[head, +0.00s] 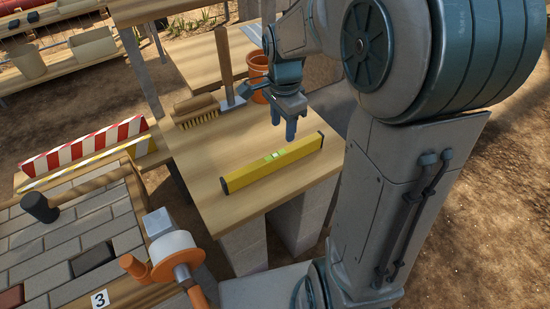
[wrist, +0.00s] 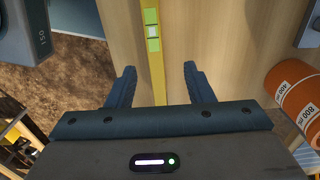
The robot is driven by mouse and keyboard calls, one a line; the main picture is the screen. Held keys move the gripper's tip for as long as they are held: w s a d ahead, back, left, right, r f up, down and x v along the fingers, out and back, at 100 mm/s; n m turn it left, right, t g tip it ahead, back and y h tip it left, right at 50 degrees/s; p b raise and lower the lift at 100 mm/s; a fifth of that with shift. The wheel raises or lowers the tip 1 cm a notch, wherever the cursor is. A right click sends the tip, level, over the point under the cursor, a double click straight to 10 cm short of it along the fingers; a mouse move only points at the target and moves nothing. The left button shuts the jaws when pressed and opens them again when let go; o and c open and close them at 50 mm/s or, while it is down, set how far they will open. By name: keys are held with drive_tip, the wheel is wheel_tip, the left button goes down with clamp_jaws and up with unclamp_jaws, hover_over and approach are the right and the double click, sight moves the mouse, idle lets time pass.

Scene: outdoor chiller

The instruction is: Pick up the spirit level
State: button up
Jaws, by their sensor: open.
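The yellow spirit level (head: 255,170), with black ends and a green vial, lies flat on a wooden bench top (head: 215,150). In the wrist view the level (wrist: 157,75) runs away from the gap between the fingers, its green vial near the top edge. My gripper (head: 283,128) hangs above the bench beside the level, pointing down, with its fingers apart and nothing between them. In the wrist view both fingertips of my gripper (wrist: 157,72) stand on either side of the level's line. Whether they are above or at its height I cannot tell.
An orange cylinder (wrist: 295,95) shows at right in the wrist view. A mallet (head: 40,205) lies on paving at left. Bench space in front of the level is clear.

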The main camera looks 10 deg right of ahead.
sight(283, 151)
wheel_tip(283, 151, down, 6)
drive_tip(key=shift+r+b, duration=0.2)
drive_tip(key=shift+b, duration=0.1)
drive_tip(key=shift+s+d+f+b, duration=0.1)
drive_tip(key=shift+s+f+b, duration=0.15)
drive_tip(key=shift+f, duration=1.1)
drive_tip(key=shift+s+f+b, duration=0.15)
drive_tip(key=shift+f+b, duration=0.05)
drive_tip(key=shift+f, duration=1.15)
drive_tip(key=shift+c, duration=0.4)
clamp_jaws()
